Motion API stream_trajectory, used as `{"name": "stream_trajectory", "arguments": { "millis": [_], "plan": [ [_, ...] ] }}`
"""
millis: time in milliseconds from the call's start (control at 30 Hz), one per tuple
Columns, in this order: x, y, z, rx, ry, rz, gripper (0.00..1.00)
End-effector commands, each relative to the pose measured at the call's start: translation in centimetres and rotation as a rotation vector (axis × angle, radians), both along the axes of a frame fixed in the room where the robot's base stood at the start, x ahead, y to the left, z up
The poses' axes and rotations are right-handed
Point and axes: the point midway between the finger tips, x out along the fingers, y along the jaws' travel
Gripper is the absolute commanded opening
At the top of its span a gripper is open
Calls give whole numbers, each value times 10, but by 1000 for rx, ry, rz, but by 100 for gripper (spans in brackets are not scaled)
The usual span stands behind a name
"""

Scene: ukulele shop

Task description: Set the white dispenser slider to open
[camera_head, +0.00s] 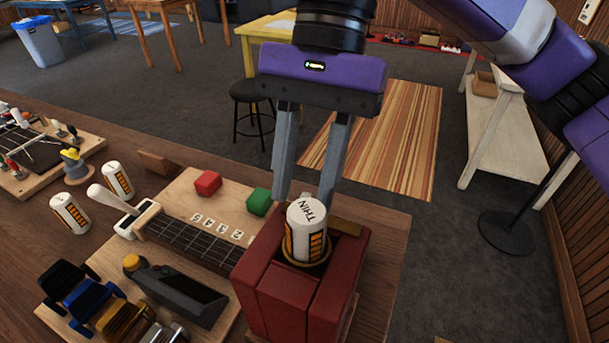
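No part is clearly marked as the white dispenser slider. A white knob-ended handle (107,198) lies at the left end of the fretted board (190,238), beside a small white-framed block (132,222); whether this is the slider, and its setting, I cannot tell. A white can marked THIN (305,232) stands slightly tilted in the round opening of the dark red box (290,290). My gripper (305,200) points down over the box. Its two grey fingers are spread apart, with tips near the can's upper sides; a firm grip is not visible.
A red block (207,183) and a green block (259,202) sit behind the fretted board. Two more white cans (70,213) (118,180) stand at left. A black tool (178,290) and several coloured clips (90,298) crowd the front left.

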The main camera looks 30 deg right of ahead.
Motion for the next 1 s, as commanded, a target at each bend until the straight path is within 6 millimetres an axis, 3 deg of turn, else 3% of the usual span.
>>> {"name": "stream_trajectory", "arguments": {
  "millis": [500, 1000],
  "plan": [
    [17, -21, 63, 0, -2, -2, 34],
    [18, -24, 72, 1, -1, -1, 34]
  ]
}}
